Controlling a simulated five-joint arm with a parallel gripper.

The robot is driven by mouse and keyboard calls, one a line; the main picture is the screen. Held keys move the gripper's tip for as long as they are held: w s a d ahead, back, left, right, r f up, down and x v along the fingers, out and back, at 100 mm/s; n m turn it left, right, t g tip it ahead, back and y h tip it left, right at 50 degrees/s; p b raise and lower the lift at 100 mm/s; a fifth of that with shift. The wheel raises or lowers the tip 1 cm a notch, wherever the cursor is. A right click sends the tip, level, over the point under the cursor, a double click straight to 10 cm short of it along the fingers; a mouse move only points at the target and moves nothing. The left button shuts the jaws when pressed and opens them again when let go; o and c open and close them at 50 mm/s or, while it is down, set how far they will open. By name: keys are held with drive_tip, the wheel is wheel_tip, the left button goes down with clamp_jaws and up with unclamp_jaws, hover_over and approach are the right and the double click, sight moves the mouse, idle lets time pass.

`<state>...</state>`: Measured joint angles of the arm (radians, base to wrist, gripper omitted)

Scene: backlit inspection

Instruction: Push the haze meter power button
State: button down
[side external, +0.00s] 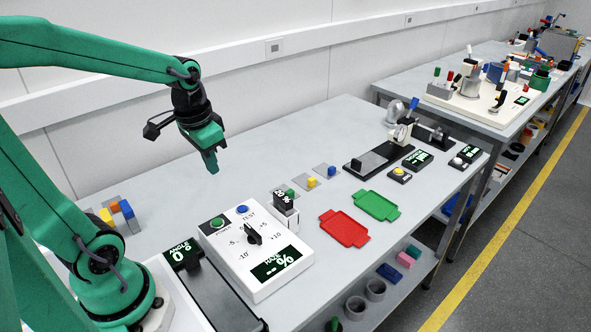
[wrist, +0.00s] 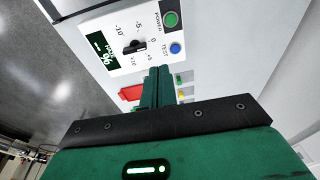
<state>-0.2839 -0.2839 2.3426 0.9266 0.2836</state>
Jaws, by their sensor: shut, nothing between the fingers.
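The haze meter (side external: 262,270) is a white box on the bench with a black dial (side external: 254,234) and a dark display reading a % sign. Its green power button (side external: 217,223) sits on a black patch at the back left of the panel, beside the blue test button (side external: 242,209). My gripper (side external: 212,171) is shut and empty, in the air above and behind the meter, apart from it. In the wrist view the closed fingers (wrist: 158,70) point toward the panel, with the power button (wrist: 171,19) beyond them, near the top, and the test button (wrist: 175,48) closer.
An angle display (side external: 184,253) stands left of the meter. A small grey-topped unit reading 20 % (side external: 286,212) stands at its right. Red (side external: 344,229) and green (side external: 376,205) trays lie further right. Colored blocks (side external: 122,212) sit at the back left. The bench behind the meter is mostly clear.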

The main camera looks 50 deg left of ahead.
drive_tip(key=g, duration=0.2)
hover_over(216, 222)
drive_tip(key=shift+w+f, duration=0.15)
drive_tip(key=shift+f, duration=1.8)
drive_tip(key=shift+f, duration=0.2)
drive_tip(key=shift+f, duration=6.8)
drive_tip(key=shift+f, duration=0.95)
drive_tip(key=shift+r, duration=0.1)
wheel_tip(216, 222, up, 14)
drive_tip(key=shift+r, duration=0.25)
